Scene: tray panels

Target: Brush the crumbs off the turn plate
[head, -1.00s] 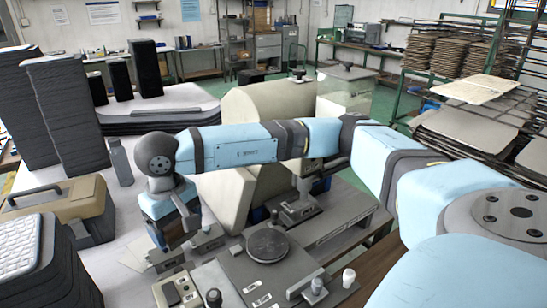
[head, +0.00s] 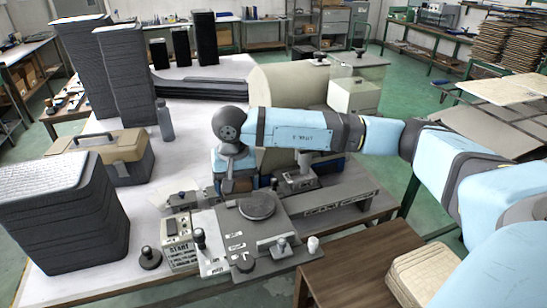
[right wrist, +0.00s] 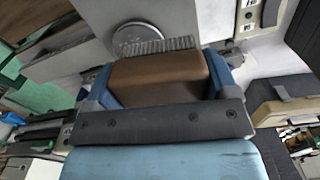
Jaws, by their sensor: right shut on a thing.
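The turn plate (head: 257,205) is a dark round disc on a grey panel. In the right wrist view it shows as a pale disc (right wrist: 137,35), partly covered by the bristles. I cannot make out crumbs on it. My right gripper (head: 236,184) points down just behind and left of the plate in the head view. In the right wrist view its blue fingers are shut on a brush (right wrist: 157,74) with a brown body and grey bristles. The bristles overlap the disc's near edge; I cannot tell whether they touch it. My left gripper is not in view.
A START box (head: 180,243) and a black knob (head: 149,258) stand left of the panel. Levers and knobs (head: 276,247) are at its front. A toolbox (head: 122,157), a grey bottle (head: 165,120) and dark stacks (head: 58,225) stand further left. A cream housing (head: 290,88) stands behind.

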